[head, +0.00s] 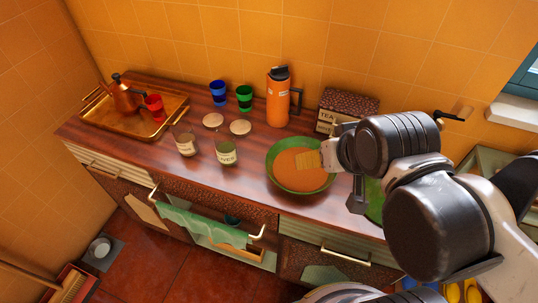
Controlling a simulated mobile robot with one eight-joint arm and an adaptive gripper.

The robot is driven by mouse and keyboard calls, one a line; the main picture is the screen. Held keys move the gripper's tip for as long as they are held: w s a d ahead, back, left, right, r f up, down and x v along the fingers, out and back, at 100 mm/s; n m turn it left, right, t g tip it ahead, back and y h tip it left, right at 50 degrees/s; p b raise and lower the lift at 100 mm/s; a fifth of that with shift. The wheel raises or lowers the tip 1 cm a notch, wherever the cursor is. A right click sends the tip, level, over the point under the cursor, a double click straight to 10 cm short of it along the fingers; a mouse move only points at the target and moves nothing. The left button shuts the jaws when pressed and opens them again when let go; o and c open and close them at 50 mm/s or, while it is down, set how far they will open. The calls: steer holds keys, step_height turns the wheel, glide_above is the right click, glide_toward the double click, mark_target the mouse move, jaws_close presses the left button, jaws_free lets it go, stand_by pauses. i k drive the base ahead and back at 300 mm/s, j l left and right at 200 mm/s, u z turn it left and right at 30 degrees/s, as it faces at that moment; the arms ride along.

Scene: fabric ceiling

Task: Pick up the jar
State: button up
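Two clear glass jars with pale labels stand upright on the wooden counter, left of centre in the head view. One is the left jar (186,144); the other is the right jar (227,153), slightly nearer me. I cannot tell which one the task names. Both look open at the top. Two round light lids, a left lid (213,120) and a right lid (240,127), lie behind them. My gripper (345,152) is at the right, by the bowl's right side and well apart from both jars. My arm partly hides it, and its opening is unclear.
A green-rimmed bowl (273,164) with orange contents and a pale flat utensil (308,160) lies between jars and gripper. An orange flask (278,98), blue cup (218,92), green cup (244,97) and tea box (347,105) stand behind. A brass tray (104,123) is left.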

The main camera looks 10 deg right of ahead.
mark_target(224, 140)
steer(key=k+j, duration=0.1)
steer(key=j, duration=0.25)
steer(key=k+j, duration=0.15)
steer(key=j, duration=0.25)
steer(key=k+j+u, duration=0.1)
steer(key=j, duration=0.25)
steer(key=k+j, duration=0.1)
steer(key=j, duration=0.3)
steer(key=k+j, duration=0.1)
steer(key=j, duration=0.25)
